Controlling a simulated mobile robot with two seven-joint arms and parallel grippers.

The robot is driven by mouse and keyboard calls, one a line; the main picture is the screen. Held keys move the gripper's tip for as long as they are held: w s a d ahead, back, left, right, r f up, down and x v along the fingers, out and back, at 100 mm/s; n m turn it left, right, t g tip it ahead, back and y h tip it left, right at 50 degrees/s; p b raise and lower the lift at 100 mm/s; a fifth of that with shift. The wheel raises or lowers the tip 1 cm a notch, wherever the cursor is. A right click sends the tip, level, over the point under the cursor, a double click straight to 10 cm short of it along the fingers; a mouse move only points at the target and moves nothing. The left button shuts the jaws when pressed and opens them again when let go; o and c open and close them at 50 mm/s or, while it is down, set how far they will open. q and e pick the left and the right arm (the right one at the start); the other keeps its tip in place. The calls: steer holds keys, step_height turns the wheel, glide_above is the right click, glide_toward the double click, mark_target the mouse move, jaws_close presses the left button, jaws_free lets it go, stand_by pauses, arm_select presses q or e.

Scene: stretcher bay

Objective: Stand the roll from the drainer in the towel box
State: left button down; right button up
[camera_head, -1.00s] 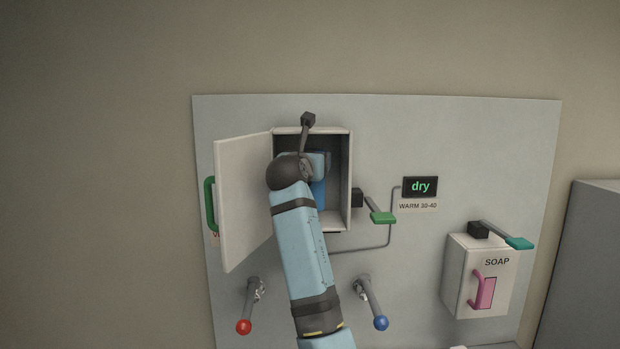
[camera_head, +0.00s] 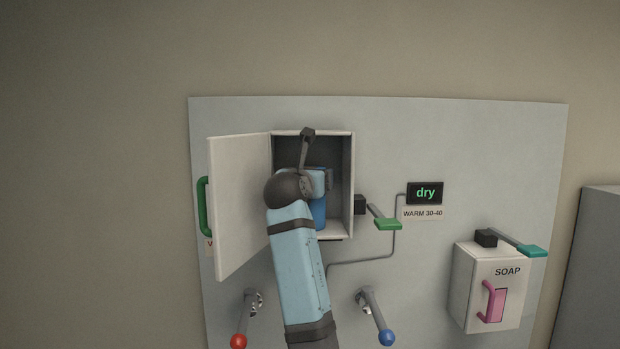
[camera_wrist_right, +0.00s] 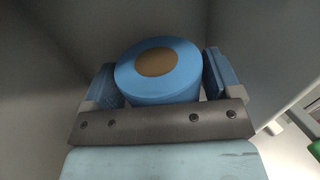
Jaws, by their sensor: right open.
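The towel box (camera_head: 352,185) is a white wall box with its door (camera_head: 240,205) swung open to the left. A blue roll (camera_head: 319,214) with a brown core end stands upright inside it, partly hidden by my right arm. My right gripper (camera_head: 318,182) reaches into the box opening. In the right wrist view, the blue roll (camera_wrist_right: 180,86) sits between the open fingers of the right gripper (camera_wrist_right: 160,80), with a narrow gap beside it. Whether the roll's base touches the box floor is hidden. My left gripper and the drainer are not in view.
A red-knobbed tap (camera_head: 238,340) and a blue-knobbed tap (camera_head: 387,338) flank my forearm. A soap dispenser (camera_head: 487,290) hangs at the right.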

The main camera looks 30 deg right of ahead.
steer(key=b+v, duration=0.2)
steer(key=v, duration=1)
steer(key=shift+r, duration=0.15)
